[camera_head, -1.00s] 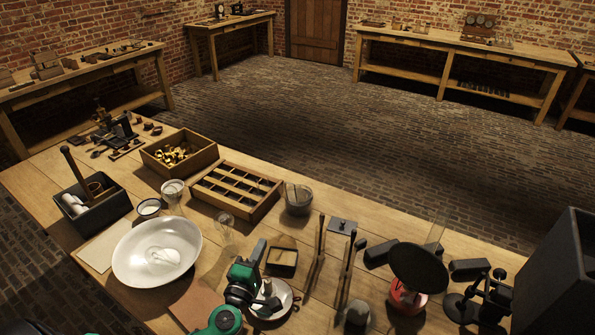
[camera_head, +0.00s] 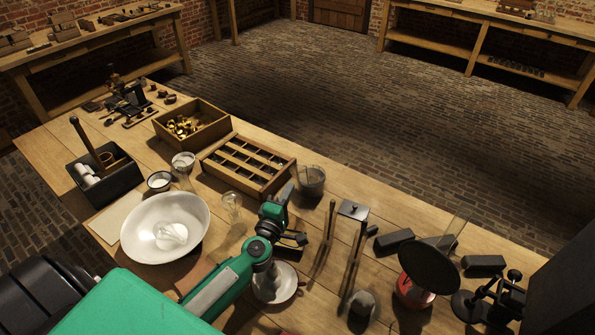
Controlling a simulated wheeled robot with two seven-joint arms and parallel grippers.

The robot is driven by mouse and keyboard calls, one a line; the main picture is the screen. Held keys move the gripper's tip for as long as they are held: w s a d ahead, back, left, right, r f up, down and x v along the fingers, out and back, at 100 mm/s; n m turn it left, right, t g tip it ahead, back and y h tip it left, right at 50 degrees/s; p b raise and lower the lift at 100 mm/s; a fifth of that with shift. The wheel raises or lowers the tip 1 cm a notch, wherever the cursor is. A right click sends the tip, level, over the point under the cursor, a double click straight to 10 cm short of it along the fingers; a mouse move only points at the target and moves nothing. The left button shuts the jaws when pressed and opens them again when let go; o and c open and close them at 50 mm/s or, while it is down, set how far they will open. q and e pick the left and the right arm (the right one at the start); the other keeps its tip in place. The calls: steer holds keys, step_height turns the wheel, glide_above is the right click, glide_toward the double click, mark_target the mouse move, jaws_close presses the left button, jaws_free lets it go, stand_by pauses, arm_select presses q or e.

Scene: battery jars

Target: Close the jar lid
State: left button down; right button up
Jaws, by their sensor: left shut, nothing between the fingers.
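A clear glass jar (camera_head: 311,180) with something greyish inside stands open-topped right of the wooden compartment tray. A small flat grey plate with a knob (camera_head: 353,210), which looks like a lid, lies on the table to its right. My left gripper (camera_head: 288,190) is shut and empty. In the picture its tips are just left of the glass jar and below it; I cannot tell whether they touch it. My green left forearm reaches in from the lower left and covers part of the table. My right gripper is not in view.
The compartment tray (camera_head: 247,184) is left of the gripper. Two upright-handled tools (camera_head: 327,240) stand right of it. A white bowl (camera_head: 140,238), a small glass (camera_head: 231,204), a dark disc on a red base (camera_head: 430,268) and a black stand (camera_head: 490,302) crowd the table.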

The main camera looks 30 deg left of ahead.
mark_target(301, 165)
arm_select(q)
steer(key=w, duration=0.7)
steer(key=shift+a+r+p, duration=0.3)
steer(key=shift+a+r, duration=0.05)
steer(key=shift+r, duration=0.1)
steer(key=shift+r, duration=0.1)
